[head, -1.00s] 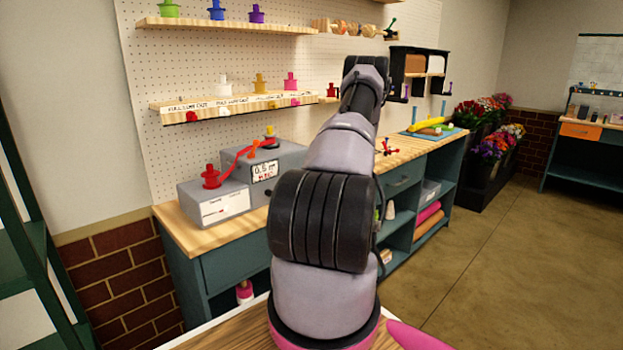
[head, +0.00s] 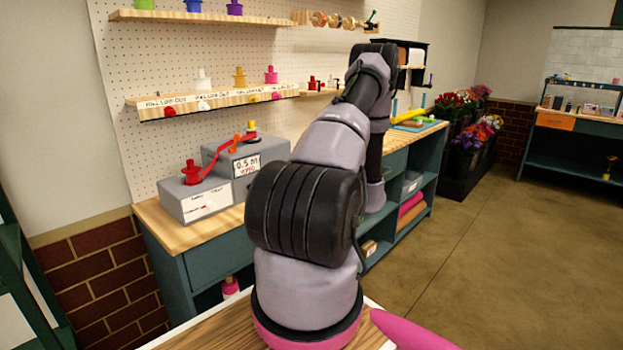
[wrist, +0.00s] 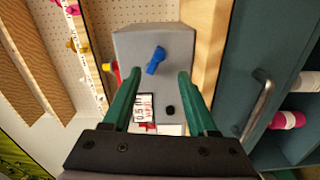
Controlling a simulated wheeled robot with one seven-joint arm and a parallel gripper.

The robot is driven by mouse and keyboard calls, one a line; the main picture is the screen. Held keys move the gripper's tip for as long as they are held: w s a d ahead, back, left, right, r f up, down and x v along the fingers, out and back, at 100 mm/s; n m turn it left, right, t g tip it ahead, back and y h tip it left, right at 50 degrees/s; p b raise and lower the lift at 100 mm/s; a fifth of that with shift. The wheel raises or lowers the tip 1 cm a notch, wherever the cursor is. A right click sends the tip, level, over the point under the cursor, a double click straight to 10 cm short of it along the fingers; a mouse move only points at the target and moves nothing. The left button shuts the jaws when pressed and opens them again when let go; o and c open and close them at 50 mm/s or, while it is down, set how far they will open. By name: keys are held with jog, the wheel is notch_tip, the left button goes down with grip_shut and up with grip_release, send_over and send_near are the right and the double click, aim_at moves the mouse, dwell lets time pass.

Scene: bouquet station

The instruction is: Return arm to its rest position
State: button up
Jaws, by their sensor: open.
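My arm rises across the middle of the head view, bent at its upper joint, with a link hanging down on the right. My gripper (wrist: 156,80) shows in the wrist view, with two green fingers apart and nothing held between them. Beyond the fingers is a taller grey box (wrist: 180,45) with a blue piece (wrist: 155,60) on it and a "0.5 M" label. In the head view the taller grey box (head: 222,160) stands on the wooden counter, partly behind my arm. The gripper itself is hidden there.
A lower grey box (head: 195,203) with a red spool (head: 191,173) stands left of the taller one. A red ribbon (head: 216,155) runs between them. A shelf of spools (head: 210,98) is on the pegboard above. Flowers (head: 470,130) stand at the counter's far end. Floor on the right is clear.

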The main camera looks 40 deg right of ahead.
dwell(0.4)
jog(key=w+a+r+n+g+y, duration=0.2)
jog(key=w+a+r+n+y, duration=0.15)
jog(key=a+r+n, duration=0.3)
jog(key=w+a+r+n+g+y, duration=0.2)
jog(key=w+a+r+n+y, duration=0.15)
jog(key=a+r+n, duration=0.35)
jog(key=s+a+r+n+g+y, duration=0.1)
jog(key=a+r+n+g, duration=0.1)
jog(key=a+r+n, duration=0.3)
jog(key=s+a+r+n+g, duration=0.1)
jog(key=s+a+n+g, duration=0.15)
jog(key=a, duration=0.45)
jog(key=s+a+r+n+g+y, duration=0.1)
jog(key=a+r+n+g, duration=0.25)
jog(key=a, duration=0.25)
jog(key=s+a+r+n+h, duration=0.4)
jog(key=s+a+r+n, duration=0.2)
jog(key=s+n, duration=0.3)
jog(key=s+a+r+n+t+h, duration=0.1)
jog(key=s+a+r+n+h, duration=0.3)
jog(key=n, duration=1.3)
jog(key=s+a+r, duration=0.1)
jog(key=s+a, duration=0.2)
jog(key=s, duration=0.3)
jog(key=shift+s+a+r+h, duration=0.2)
jog(key=shift+r+h, duration=0.1)
jog(key=shift+r, duration=0.1)
